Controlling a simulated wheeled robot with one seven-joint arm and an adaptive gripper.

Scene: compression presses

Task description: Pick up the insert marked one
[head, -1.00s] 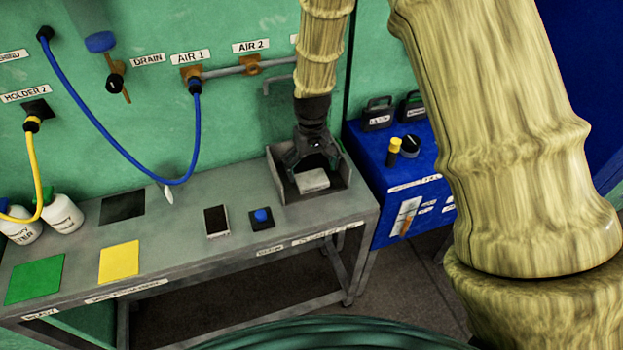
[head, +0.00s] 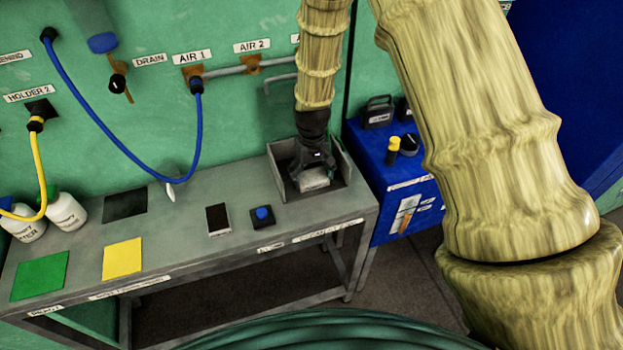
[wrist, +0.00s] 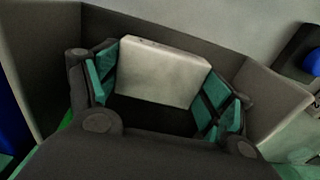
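A pale grey block (head: 314,179), the likely insert, is in the open-fronted grey bin at the right end of the bench. My gripper (head: 312,178) points down into this bin, around the block. In the wrist view the block (wrist: 163,72) fills the space between the green finger pads of my gripper (wrist: 160,88). Both pads appear to touch its side edges, so the gripper looks shut on it. No number can be read on the block. I cannot tell whether it is clear of the bin floor.
The bin's walls (head: 349,163) stand close around my gripper. A blue cabinet (head: 376,190) with black handled blocks (head: 378,112) is to the right. A blue button (head: 262,214) and a dark flat device (head: 217,219) lie left of the bin. Hoses hang along the wall.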

